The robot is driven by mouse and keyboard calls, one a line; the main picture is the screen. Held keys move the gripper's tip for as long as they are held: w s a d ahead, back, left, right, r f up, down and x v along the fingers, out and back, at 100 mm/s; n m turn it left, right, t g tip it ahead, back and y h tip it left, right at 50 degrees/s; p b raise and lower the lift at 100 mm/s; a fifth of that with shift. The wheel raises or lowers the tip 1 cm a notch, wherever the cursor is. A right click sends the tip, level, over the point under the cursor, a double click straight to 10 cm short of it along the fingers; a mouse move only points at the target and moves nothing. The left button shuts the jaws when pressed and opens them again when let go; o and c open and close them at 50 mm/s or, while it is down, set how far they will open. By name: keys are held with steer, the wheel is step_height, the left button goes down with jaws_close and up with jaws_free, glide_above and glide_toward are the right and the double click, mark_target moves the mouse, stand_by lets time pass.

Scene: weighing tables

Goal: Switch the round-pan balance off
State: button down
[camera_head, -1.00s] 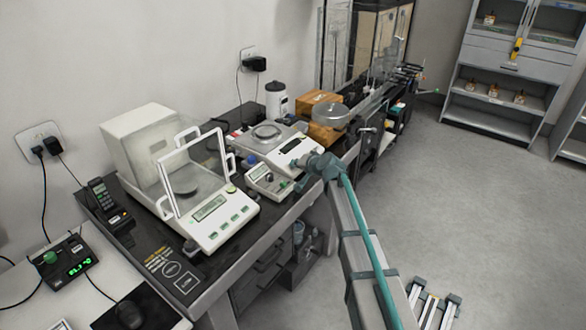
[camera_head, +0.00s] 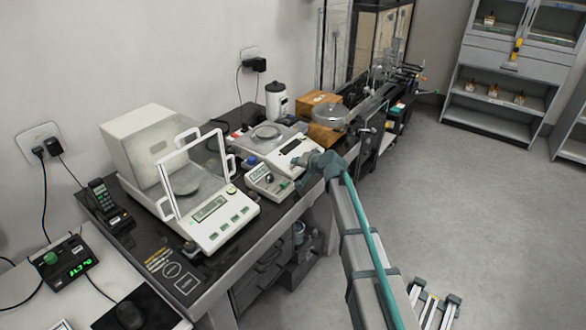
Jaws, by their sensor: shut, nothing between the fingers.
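The round-pan balance (camera_head: 291,147) stands on the dark bench, its round metal pan towards the back and its dark display on the sloped front panel. My gripper (camera_head: 301,176) is shut and empty at the front right of this balance, close to its front panel. The gripper and wrist cover part of the panel's right end, so I cannot make out the keys there. Whether a fingertip touches the balance cannot be told.
A small display unit (camera_head: 262,178) with a knob stands just left of my gripper. Left of it is a larger balance (camera_head: 211,217) with a glass shield. A wooden box (camera_head: 318,108) and white canister (camera_head: 276,101) stand behind.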

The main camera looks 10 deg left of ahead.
steer(key=shift+r, duration=0.1)
steer(key=r, duration=0.1)
steer(key=d+r+p, duration=0.1)
steer(key=r, duration=0.2)
steer(key=shift+s+d+r+p, duration=0.15)
steer(key=shift+s+r+p, duration=0.2)
stand_by(0.6)
